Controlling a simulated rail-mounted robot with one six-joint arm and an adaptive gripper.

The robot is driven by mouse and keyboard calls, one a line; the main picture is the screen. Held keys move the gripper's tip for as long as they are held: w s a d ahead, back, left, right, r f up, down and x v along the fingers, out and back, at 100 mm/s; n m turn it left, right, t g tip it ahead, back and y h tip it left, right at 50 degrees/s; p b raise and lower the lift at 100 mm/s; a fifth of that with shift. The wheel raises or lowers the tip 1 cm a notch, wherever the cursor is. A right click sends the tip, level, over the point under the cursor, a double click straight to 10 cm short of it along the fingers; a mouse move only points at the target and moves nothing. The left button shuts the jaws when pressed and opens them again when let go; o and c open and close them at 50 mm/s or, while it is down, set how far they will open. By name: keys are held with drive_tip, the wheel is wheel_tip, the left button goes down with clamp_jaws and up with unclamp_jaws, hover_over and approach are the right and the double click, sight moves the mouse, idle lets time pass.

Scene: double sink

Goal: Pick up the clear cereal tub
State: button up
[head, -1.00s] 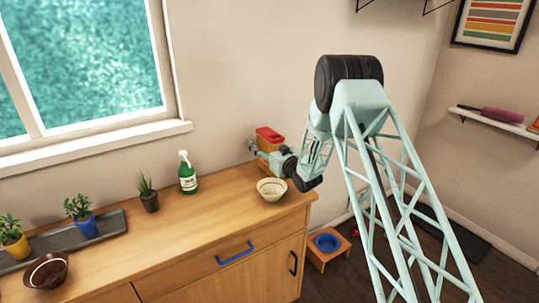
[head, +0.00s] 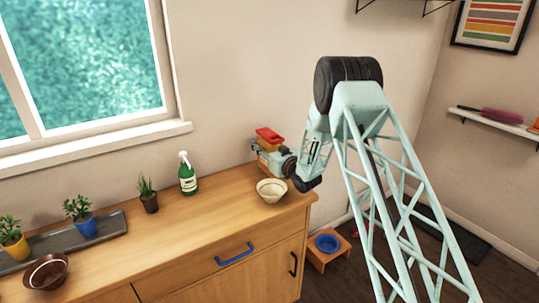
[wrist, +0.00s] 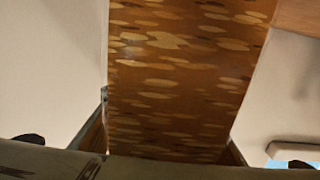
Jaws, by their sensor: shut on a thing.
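The clear cereal tub (head: 266,146) stands at the far right of the wooden counter by the wall, with a red lid and brown cereal showing through its side. In the wrist view the tub's cereal-filled side (wrist: 180,75) fills the middle. My gripper (wrist: 168,148) is shut on the tub, one finger on each side of it. In the head view my gripper and wrist hide the tub's lower part, so I cannot tell whether its base touches the counter.
A cream bowl (head: 271,190) sits on the counter just in front of my wrist. A green spray bottle (head: 187,174) and a small potted plant (head: 147,195) stand to the left. The counter between the bottle and the bowl is clear.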

drive_tip(key=shift+r, duration=0.15)
drive_tip(key=shift+c, duration=0.2)
drive_tip(key=shift+r+p, duration=0.8)
drive_tip(key=shift+r, duration=4.1)
drive_tip(key=s+d+m+t+h, duration=0.1)
drive_tip(key=s+d, duration=0.4)
drive_tip(key=d, duration=0.6)
drive_tip(key=s+d+m+t+h, duration=0.1)
drive_tip(key=s+d+m+h, duration=0.2)
drive_tip(key=s+d+h, duration=0.3)
drive_tip(key=s+d+m+t+h, duration=0.1)
drive_tip(key=s+d+m+h, duration=0.2)
drive_tip(key=d, duration=1.3)
drive_tip(key=s, duration=0.3)
drive_tip(key=shift+d+h, duration=0.25)
drive_tip(key=shift+h, duration=0.05)
